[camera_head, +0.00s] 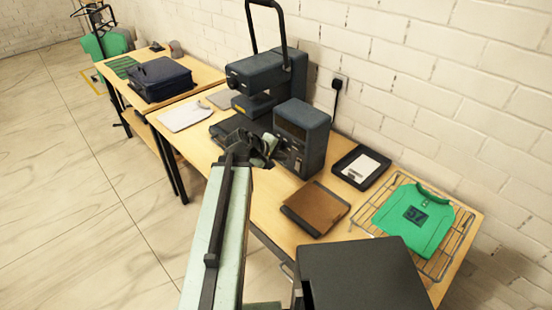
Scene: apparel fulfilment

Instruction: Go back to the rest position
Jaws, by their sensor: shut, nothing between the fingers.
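My gripper (264,146) is at the end of my pale green arm, near the middle of the picture. It is shut and empty. It appears above the front part of the work table (232,174), in front of the dark heat press (262,78) and left of the control box (303,130). The small dark fingers overlap the dark press base behind them, so their exact gap to it is hard to tell.
A green shirt (408,240) marked 57 lies on a wire rack (372,222) at the right. A dark tray (345,175), a brown pad (316,208) and a white sheet (186,116) lie on the table. A blue case (160,78) sits farther left. Floor at left is clear.

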